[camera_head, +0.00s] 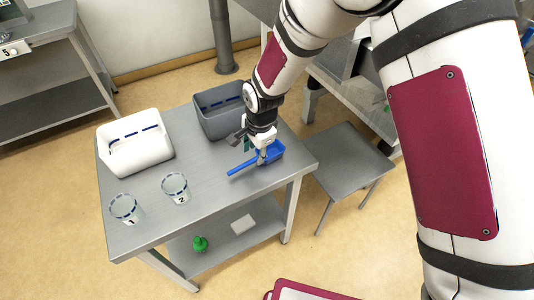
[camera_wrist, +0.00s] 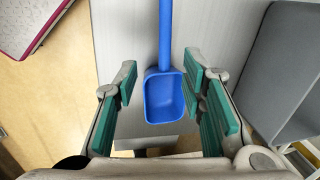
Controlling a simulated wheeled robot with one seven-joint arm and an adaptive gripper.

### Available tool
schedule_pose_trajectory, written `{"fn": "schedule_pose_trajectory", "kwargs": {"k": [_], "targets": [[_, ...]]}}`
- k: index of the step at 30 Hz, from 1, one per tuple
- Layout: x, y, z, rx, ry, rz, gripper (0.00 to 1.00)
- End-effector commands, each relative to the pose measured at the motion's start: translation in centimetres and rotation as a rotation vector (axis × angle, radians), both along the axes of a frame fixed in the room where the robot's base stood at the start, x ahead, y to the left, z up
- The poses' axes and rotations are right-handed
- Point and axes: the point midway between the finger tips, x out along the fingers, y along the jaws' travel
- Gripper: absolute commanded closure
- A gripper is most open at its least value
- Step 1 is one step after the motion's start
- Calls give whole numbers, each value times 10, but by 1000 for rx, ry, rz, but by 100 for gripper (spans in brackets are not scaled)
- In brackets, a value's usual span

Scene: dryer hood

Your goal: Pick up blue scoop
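The blue scoop (camera_head: 270,152) lies at the right side of the grey metal table, its handle pointing left and toward the front. In the wrist view its bowl (camera_wrist: 163,98) is between the green finger pads, with the handle running up the picture. My gripper (camera_wrist: 163,95) is open around the scoop's bowl. A gap shows on the left; the right pads are close to the bowl, and I cannot tell if they touch. In the head view my gripper (camera_head: 262,152) is over the scoop and hides part of it.
The table (camera_head: 215,188) also holds a white bin (camera_head: 135,158), a grey bin (camera_head: 215,125) behind my gripper, and cups labelled 1 (camera_head: 126,209) and 2 (camera_head: 176,188). A low grey stool (camera_head: 348,165) stands to the right. The table's front middle is clear.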

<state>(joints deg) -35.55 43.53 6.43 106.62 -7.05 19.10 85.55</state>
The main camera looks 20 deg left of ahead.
Motion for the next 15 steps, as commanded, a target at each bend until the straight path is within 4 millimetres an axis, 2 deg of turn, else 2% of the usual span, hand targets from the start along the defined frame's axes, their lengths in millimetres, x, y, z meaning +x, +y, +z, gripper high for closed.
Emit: {"fn": "schedule_pose_trajectory", "kwargs": {"k": [7,15], "targets": [[1,4,-14,-1,2,-1,63],[8,13,-46,-1,2,0,63]]}}
